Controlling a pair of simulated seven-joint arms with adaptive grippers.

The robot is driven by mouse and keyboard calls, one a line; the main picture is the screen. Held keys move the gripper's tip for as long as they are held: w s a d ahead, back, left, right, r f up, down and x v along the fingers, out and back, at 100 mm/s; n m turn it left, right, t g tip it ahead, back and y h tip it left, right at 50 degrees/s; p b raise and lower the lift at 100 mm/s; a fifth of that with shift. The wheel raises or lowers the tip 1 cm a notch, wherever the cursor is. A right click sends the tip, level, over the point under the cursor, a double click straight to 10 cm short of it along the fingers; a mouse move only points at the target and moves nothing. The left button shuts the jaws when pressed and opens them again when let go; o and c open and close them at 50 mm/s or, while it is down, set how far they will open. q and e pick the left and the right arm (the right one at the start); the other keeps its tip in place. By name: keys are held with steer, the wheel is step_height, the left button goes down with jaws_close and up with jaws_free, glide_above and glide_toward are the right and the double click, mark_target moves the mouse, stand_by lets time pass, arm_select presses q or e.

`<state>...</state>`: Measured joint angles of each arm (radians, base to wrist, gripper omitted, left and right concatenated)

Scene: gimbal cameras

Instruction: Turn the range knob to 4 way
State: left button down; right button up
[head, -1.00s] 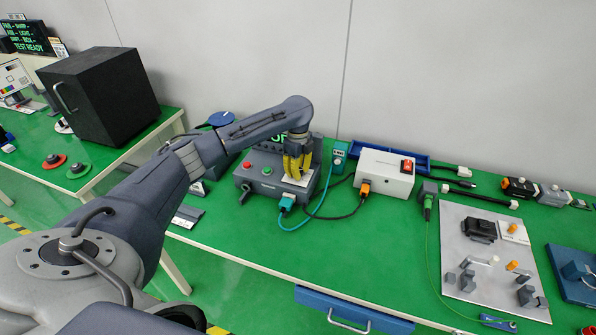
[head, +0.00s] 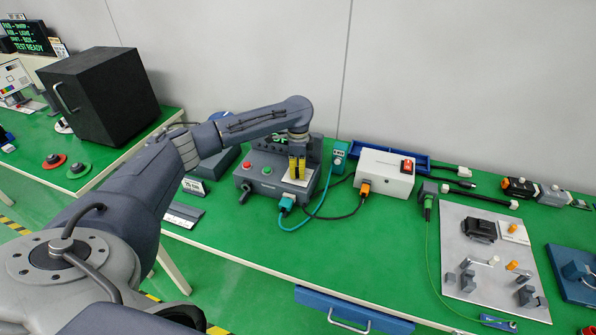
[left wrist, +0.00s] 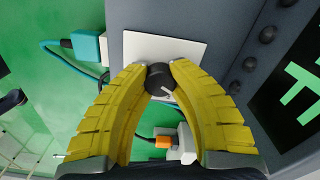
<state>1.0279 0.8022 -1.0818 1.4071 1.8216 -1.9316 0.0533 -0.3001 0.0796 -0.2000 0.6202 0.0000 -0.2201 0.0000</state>
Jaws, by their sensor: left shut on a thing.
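The range knob (left wrist: 159,79) is a small dark round knob with a pale pointer line, on a white plate (left wrist: 185,49) of the grey test box. In the left wrist view its pointer slants toward the lower right. My left gripper (left wrist: 158,68) has its yellow fingers closed on the knob from both sides. In the head view the left gripper (head: 297,176) points down onto the white plate of the test box (head: 262,185), and the fingers hide the knob. No range labels are readable on the plate. My right gripper is not in view.
The box carries a red button (head: 247,165), a green button (head: 267,170) and a screen behind the gripper. A teal connector (head: 287,202) with cables sits at its front. A white box (head: 384,172) with an orange plug stands to the right.

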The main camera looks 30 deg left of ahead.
mark_target(298, 170)
arm_select(q)
steer(key=n, duration=0.5)
steer(key=shift+n, duration=0.6)
steer(key=c, duration=1)
jaws_free()
step_height(298, 170, up, 12)
stand_by(0.4)
